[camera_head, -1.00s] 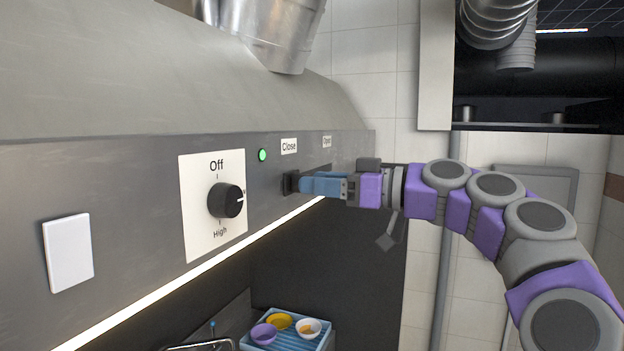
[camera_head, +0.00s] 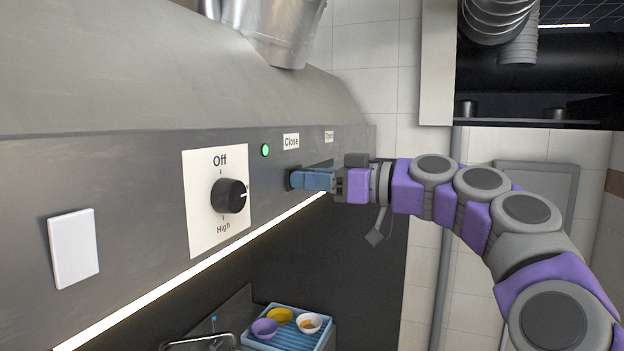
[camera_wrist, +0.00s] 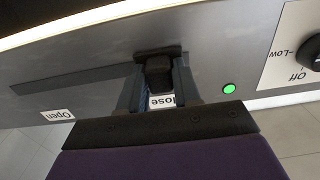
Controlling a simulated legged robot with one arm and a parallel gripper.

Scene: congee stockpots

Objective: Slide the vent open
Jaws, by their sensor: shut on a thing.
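The vent slider's black knob (camera_wrist: 158,70) sits at the Close end of a dark slot (camera_wrist: 75,88) in the hood's front panel. My gripper (camera_head: 297,180) reaches in from the right in the head view, its blue fingers at the knob. In the wrist view my gripper (camera_wrist: 158,80) has one finger on each side of the knob and is shut on it. The Close label (camera_head: 291,141) is just above the knob in the head view. The Open label (camera_head: 329,136) is further right, towards the slot's other end. My fingers partly hide the knob and slot.
The metal hood panel (camera_head: 130,190) carries an Off–High dial (camera_head: 229,196), a lit green light (camera_head: 265,150) and a white plate (camera_head: 74,248). A glowing strip (camera_head: 190,275) runs along its lower edge. Below is a blue rack (camera_head: 270,341) with bowls.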

